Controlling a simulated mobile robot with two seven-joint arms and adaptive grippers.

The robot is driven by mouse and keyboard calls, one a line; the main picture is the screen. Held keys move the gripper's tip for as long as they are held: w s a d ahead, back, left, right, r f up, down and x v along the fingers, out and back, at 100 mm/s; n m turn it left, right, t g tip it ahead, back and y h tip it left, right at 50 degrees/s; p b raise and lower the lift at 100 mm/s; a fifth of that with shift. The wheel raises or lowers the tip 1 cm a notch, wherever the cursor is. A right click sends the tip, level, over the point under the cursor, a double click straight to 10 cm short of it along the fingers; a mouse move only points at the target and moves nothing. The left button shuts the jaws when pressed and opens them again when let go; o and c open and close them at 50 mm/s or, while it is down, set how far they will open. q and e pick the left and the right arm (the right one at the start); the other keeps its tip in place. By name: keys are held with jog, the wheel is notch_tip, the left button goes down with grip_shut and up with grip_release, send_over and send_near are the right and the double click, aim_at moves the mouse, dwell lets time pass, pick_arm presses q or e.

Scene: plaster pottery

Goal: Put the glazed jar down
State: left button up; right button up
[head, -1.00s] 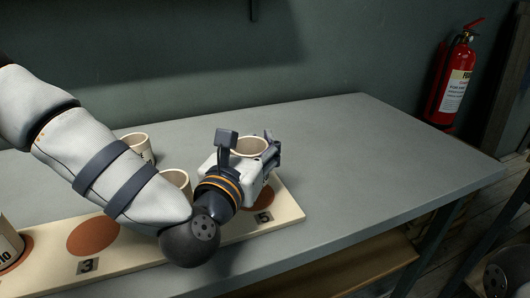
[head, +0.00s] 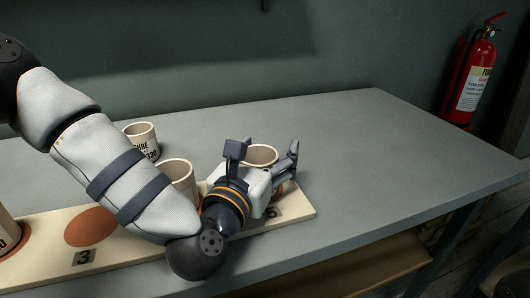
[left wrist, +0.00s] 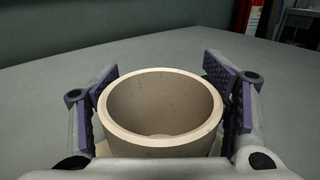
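The jar in my left gripper (head: 268,172), pale with an open top, appears to be the glazed jar (head: 262,153). It stands upright at the place marked 5 on the cream board (head: 300,214), partly hidden by the gripper. In the left wrist view the jar (left wrist: 163,127) sits between the two purple-padded fingers, which are spread, one on each side. Any slight touch between pads and jar is hard to tell. The jar's base is hidden in the wrist view. My right gripper is out of view.
Another jar (head: 180,172) stands close to the left of my gripper, partly behind my arm. A lettered jar (head: 143,142) stands on the table farther back. The brown disc (head: 90,227) by mark 3 is empty. The grey table (head: 400,150) is clear to the right.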

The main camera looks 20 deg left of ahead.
pick_arm(q)
jog(key=shift+s+r, duration=0.15)
jog(key=shift+r, duration=0.1)
jog(key=s, duration=0.5)
jog(key=shift+s+a+f, duration=0.15)
jog(key=shift+s+a, duration=0.1)
jog(key=shift+a, duration=0.05)
jog(key=s+p, duration=0.1)
jog(key=s+r+p, duration=0.1)
jog(key=s+p, duration=0.1)
jog(key=p, duration=0.1)
jog(key=shift+s+a+r, duration=0.2)
jog(key=shift+s+r, duration=0.1)
jog(key=shift+s+a+f+p, duration=0.1)
jog(key=shift+s+f+p, duration=0.1)
jog(key=shift+s, duration=0.3)
jog(key=shift+s+a+f+p, duration=0.1)
jog(key=shift+s+f+p, duration=0.1)
jog(key=shift+s, duration=0.3)
jog(key=shift+s+f, duration=0.1)
jog(key=shift+s, duration=0.1)
jog(key=shift+s+f, duration=0.1)
jog(key=shift+f, duration=0.15)
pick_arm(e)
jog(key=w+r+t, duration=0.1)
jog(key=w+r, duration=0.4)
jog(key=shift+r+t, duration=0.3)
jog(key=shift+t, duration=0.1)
